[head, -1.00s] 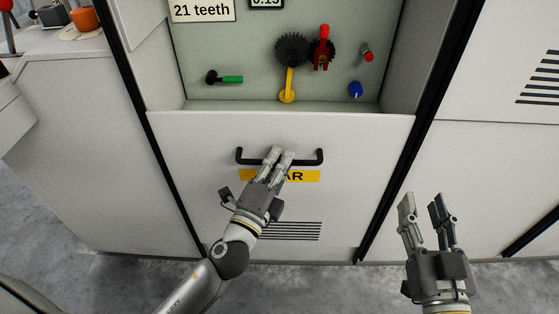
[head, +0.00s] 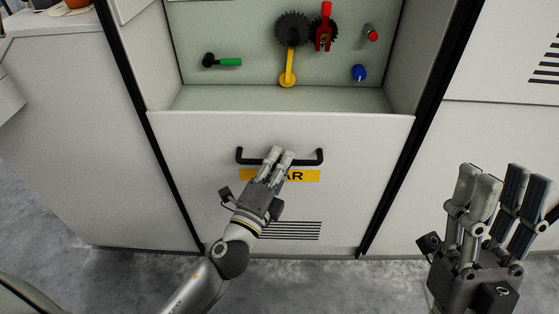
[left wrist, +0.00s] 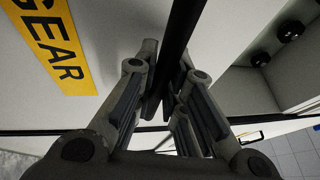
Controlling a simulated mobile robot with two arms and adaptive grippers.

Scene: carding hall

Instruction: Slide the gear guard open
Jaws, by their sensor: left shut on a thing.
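The gear guard (head: 195,185) is a white panel between two black upright rails. It has a black bar handle (head: 310,160) and a yellow "GEAR" label (head: 312,176), partly covered by my gripper. My left gripper (head: 278,153) is shut on the handle near its middle. The left wrist view shows the black bar (left wrist: 178,45) between its fingers. Above the guard's top edge the recess is open, showing a dark gear (head: 292,28) and a yellow lever (head: 288,68). My right gripper (head: 502,178) is open and empty, at the lower right.
In the recess are a red clamp-like part (head: 324,30), a green-handled part (head: 228,62), a blue knob (head: 359,72) and a red-tipped peg (head: 371,34). White cabinets (head: 60,120) flank the guard. Grey floor (head: 100,275) lies in front.

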